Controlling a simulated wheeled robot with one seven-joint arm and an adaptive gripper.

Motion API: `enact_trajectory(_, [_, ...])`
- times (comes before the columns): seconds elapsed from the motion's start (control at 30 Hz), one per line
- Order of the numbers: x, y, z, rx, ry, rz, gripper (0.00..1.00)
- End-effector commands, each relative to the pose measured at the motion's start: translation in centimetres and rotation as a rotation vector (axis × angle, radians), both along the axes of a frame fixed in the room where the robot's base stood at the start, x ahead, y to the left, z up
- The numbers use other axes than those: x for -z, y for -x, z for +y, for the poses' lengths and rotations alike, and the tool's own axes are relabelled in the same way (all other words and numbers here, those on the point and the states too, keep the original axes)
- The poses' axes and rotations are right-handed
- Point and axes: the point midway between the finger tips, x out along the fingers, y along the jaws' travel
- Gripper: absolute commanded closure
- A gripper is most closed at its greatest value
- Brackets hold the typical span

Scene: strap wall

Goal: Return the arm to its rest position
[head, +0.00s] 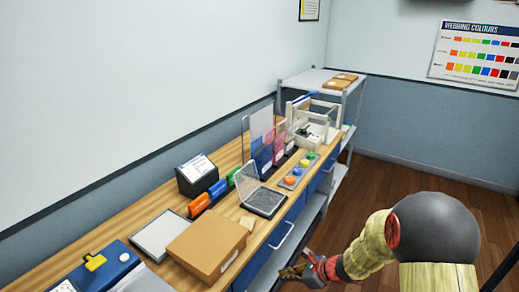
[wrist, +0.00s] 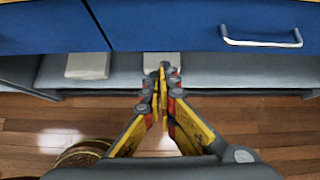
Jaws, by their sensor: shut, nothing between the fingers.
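My arm shows at the lower right of the head view, a dark grey ball-shaped joint with pale yellow links. My gripper (head: 290,272) is at its end, in front of the bench's lower shelf and below the worktop. In the wrist view my gripper (wrist: 163,75) has its two yellow and black fingers meeting at the tips. It is shut with nothing between the tips. The floor and the lower shelf lie behind it in that view.
The wooden bench (head: 145,212) runs along the left wall. A cardboard box (head: 207,245), a clear-sided tray (head: 266,202) and coloured buttons (head: 290,180) stand on it. Blue drawers (wrist: 200,22) with a metal handle (wrist: 262,40) face my gripper. Open wooden floor (head: 385,187) lies right of the bench.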

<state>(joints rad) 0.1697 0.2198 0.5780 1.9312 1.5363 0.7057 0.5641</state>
Motion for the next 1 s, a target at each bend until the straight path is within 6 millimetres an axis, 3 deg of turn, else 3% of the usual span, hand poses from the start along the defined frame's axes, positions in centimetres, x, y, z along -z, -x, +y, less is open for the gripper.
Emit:
enact_trajectory(0.17, [1.1,4.9,1.1,-0.283,0.078,-0.045,1.00])
enact_trajectory(0.27, [-0.2,8.1,1.3,-0.499,0.141,-0.106,1.00])
enact_trajectory(0.43, [-4.8,13.5,0.5,-0.894,0.287,-0.249,1.00])
enact_trajectory(0.6, [-10.2,18.5,-1.8,-1.276,0.482,-0.391,1.00])
enact_trajectory(0.8, [-15.9,22.7,-5.4,-1.612,0.742,-0.497,1.00])
enact_trajectory(1.0, [-21.5,25.5,-8.5,-1.798,1.023,-0.558,1.00])
